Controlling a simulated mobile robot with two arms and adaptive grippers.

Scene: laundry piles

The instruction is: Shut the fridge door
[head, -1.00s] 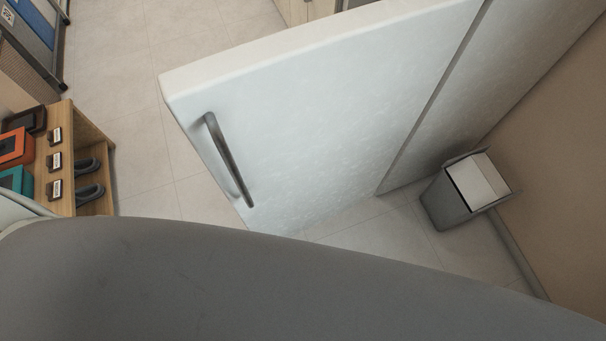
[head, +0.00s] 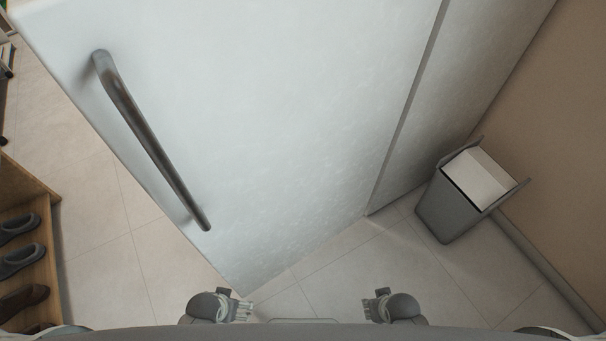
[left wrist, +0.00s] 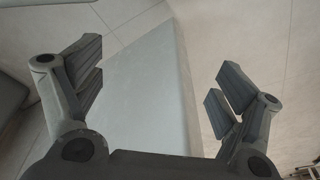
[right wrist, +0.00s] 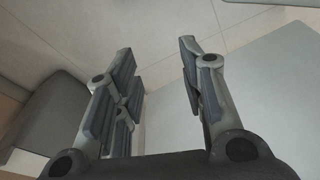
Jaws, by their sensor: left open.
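The white fridge door (head: 270,130) fills much of the head view and stands swung out from the fridge body (head: 455,90), with a dark seam between them. Its long dark handle (head: 150,140) is on the left part of its face. My left gripper (head: 240,308) and right gripper (head: 376,305) are low in the head view, near the door's bottom corner and apart from the handle. In the left wrist view the left gripper (left wrist: 158,72) is open, with a pale panel, likely the door, beyond its fingers. In the right wrist view the right gripper (right wrist: 157,60) is open and empty.
A grey bin (head: 450,210) with a white inside stands by the brown wall (head: 550,150) on the right. A wooden shoe rack (head: 45,245) with several shoes is at the lower left. Tiled floor (head: 110,220) is clear between rack and door.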

